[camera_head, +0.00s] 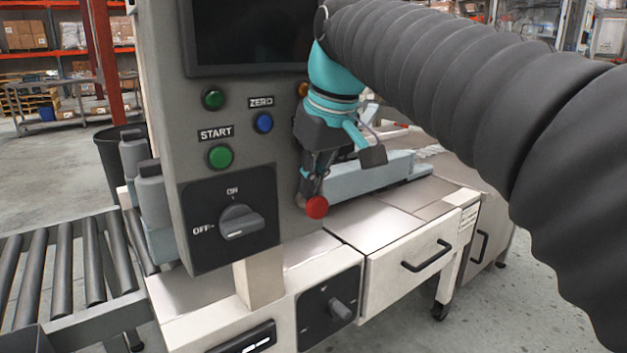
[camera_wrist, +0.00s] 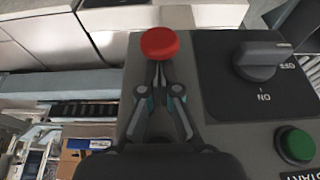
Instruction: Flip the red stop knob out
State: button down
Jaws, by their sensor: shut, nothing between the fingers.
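The red stop knob (camera_head: 317,207) sticks out from the right part of the grey control panel (camera_head: 225,100), low down, beside the ON/OFF dial. It also shows in the wrist view (camera_wrist: 160,42) as a round red cap. My gripper (camera_head: 306,200) is at the panel's right side, right by the knob. In the wrist view my gripper (camera_wrist: 159,66) is shut, its fingertips together just below the red cap in the picture and empty. Whether the tips touch the knob I cannot tell.
The black ON/OFF dial (camera_head: 240,221), green START button (camera_head: 220,156), blue ZERO button (camera_head: 264,122) and another green button (camera_head: 213,99) are on the panel. A white cabinet with a drawer (camera_head: 410,270) stands below. A roller conveyor (camera_head: 70,265) is at left.

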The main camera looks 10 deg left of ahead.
aim_at(321, 198)
jog(key=shift+s+d, duration=0.95)
jog(key=shift+d, duration=0.15)
jog(key=shift+d+r+p, duration=0.1)
jog(key=shift+r+p, duration=0.25)
jog(key=shift+r, duration=0.1)
jog(key=p+v, duration=0.1)
jog(key=v, duration=0.8)
jog(key=shift+p, duration=0.4)
